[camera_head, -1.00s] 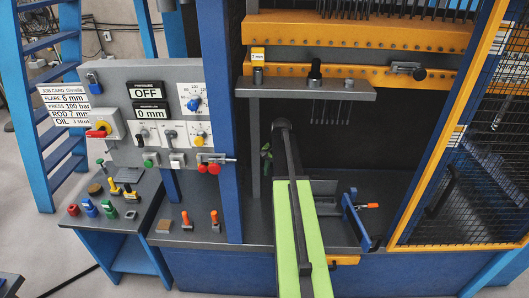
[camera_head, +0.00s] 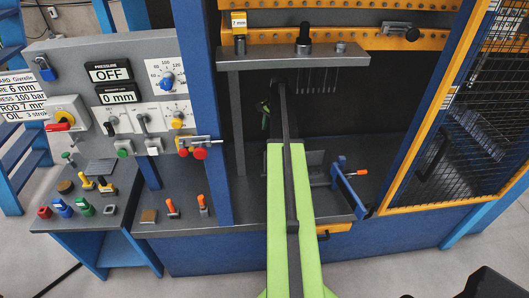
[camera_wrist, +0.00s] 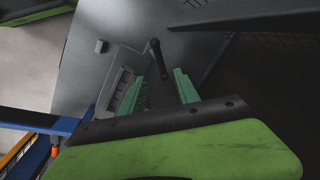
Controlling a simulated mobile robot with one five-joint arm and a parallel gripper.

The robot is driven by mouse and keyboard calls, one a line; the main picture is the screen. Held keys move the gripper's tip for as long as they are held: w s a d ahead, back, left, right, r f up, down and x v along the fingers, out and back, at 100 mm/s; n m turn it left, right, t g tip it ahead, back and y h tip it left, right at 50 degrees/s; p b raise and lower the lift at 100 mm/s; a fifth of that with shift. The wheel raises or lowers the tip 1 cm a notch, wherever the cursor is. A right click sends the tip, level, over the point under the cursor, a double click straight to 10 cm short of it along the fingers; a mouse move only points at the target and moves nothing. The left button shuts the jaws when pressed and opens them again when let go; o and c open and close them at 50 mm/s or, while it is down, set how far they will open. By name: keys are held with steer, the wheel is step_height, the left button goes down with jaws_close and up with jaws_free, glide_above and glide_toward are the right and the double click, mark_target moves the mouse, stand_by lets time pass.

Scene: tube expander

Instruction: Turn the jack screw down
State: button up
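My gripper (camera_head: 264,112) is inside the machine bay, below the grey shelf, partly hidden behind my own arm. In the wrist view its two green fingers (camera_wrist: 160,75) stand apart with a clear gap. A dark bar with rounded ends (camera_wrist: 157,54) shows at that gap, its near end close to the fingertips; I cannot tell whether they touch. It looks like a crank or handle, but I cannot tell for sure that it is the jack screw. A black knob (camera_head: 304,35) stands upright on the grey shelf (camera_head: 345,56), above my gripper.
A blue clamp with an orange handle (camera_head: 341,182) is right of my arm. The control panel (camera_head: 70,62) and a blue post (camera_head: 213,120) stand left. A mesh door (camera_head: 480,130) stands right. Orange-handled tools (camera_head: 171,208) are on the bench front.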

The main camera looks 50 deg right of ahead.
mark_target(265, 147)
steer(key=f+b, duration=0.3)
steer(key=f, duration=0.1)
steer(key=w+f+b, duration=0.1)
steer(key=f+b, duration=0.2)
steer(key=w+f+b, duration=0.1)
steer(key=f+b, duration=0.3)
steer(key=shift+w+f, duration=0.1)
steer(key=shift+f, duration=0.2)
steer(key=shift+r, duration=0.1)
